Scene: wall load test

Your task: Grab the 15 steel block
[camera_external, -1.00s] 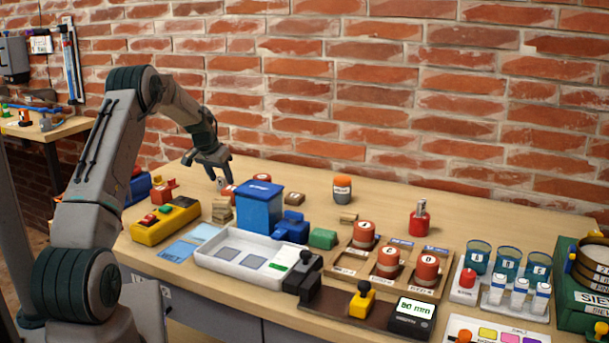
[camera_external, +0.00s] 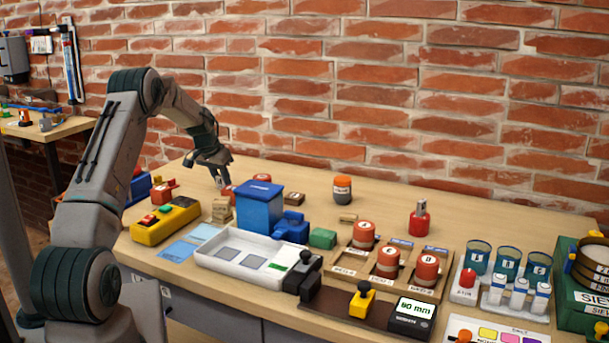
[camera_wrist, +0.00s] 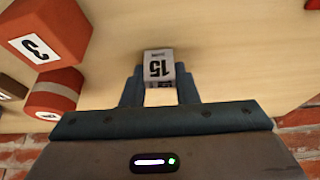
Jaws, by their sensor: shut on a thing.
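The steel block (camera_wrist: 158,66) is small and pale grey, with a black "15" that appears upside down in the wrist view. It sits between the fingertips of my gripper (camera_wrist: 160,86), which is shut on it. In the external view my gripper (camera_external: 221,181) points down at the back left of the table, behind the blue bin. The block is too small and covered there to make out clearly. I cannot tell whether it touches the table.
A red block marked 3 (camera_wrist: 48,35) and a red-and-white cylinder (camera_wrist: 54,95) lie left of my gripper in the wrist view. The blue bin (camera_external: 259,208) and yellow button box (camera_external: 165,221) stand nearer the front. The brick wall (camera_external: 400,90) rises behind the table.

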